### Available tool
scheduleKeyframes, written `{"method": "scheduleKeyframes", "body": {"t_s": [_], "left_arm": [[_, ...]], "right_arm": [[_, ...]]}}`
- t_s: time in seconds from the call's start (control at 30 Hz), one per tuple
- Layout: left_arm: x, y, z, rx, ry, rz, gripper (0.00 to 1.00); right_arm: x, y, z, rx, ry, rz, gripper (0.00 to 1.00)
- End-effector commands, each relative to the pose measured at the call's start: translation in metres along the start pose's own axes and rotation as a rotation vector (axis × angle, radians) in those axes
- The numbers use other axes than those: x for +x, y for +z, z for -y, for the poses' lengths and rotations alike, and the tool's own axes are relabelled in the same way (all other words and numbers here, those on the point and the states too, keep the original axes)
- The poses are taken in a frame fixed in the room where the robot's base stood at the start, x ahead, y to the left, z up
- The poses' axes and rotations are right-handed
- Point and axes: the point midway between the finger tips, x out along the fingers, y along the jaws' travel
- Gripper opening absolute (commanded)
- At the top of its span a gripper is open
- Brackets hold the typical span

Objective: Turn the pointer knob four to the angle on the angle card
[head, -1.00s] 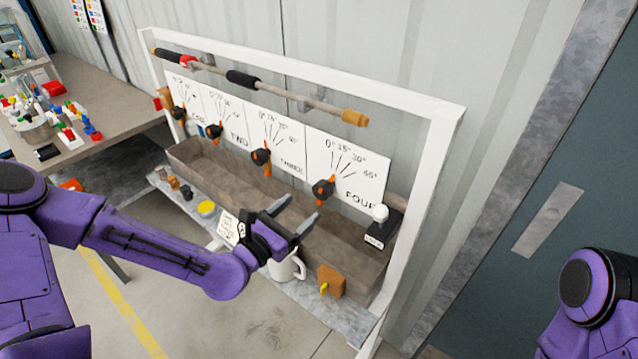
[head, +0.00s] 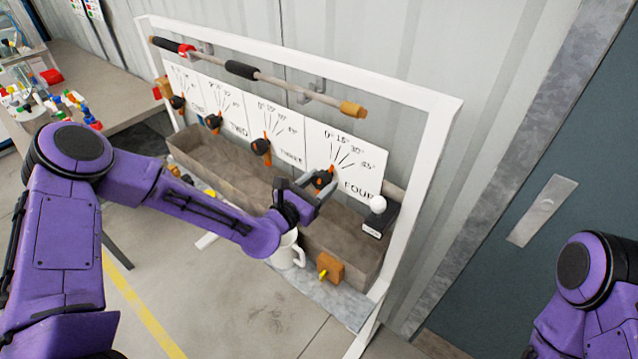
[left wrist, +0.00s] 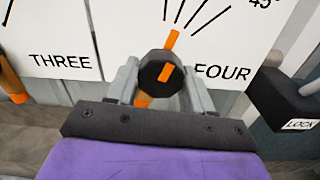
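Pointer knob four (head: 323,176) is a black knob with an orange pointer, on the white FOUR scale plate (head: 362,162) marked 0°, 15°, 30° and 45°. It also shows in the left wrist view (left wrist: 158,76), its orange pointer slanting upward, slightly right, below the left scale lines. My left gripper (head: 318,183) is at the knob. In the left wrist view its grey fingers (left wrist: 160,80) stand either side of the knob, spread apart; whether they touch it is not clear. The angle card is not visible behind my left arm. My right gripper is out of view.
Knob three (head: 261,147) and two more knobs are to the left. A LOCK block with a white ball (head: 377,205) is close right of plate four. A trough (head: 330,235) lies below; a white mug (head: 287,252) and an orange block (head: 330,267) stand before it.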

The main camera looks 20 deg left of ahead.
Motion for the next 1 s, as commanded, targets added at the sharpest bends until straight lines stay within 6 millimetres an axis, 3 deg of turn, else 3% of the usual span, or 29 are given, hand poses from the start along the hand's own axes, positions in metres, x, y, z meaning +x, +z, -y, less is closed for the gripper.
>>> {"method": "scheduleKeyframes", "body": {"t_s": [0.13, 0.37, 0.4, 0.47, 0.77, 0.87, 1.0], "left_arm": [[0.000, -0.004, 0.000, -0.052, 0.002, 0.002, 0.00], [0.000, -0.001, 0.000, -0.066, 0.000, -0.001, 0.00], [-0.001, -0.001, 0.000, -0.066, 0.000, -0.002, 0.53], [-0.001, -0.001, 0.000, -0.066, 0.000, -0.002, 0.73], [-0.002, -0.001, 0.000, -0.066, 0.000, -0.001, 0.73], [-0.012, -0.002, -0.001, -0.067, 0.002, -0.001, 0.73], [-0.045, -0.003, -0.001, -0.072, 0.004, 0.001, 0.73]], "right_arm": [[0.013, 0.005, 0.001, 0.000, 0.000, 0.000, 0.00], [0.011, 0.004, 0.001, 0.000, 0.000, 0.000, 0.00], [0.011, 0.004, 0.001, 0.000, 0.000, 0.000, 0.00], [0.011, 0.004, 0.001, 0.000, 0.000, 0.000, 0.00], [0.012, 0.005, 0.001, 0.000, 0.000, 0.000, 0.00], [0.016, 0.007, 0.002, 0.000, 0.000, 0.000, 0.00], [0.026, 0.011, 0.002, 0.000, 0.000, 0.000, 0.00]]}}
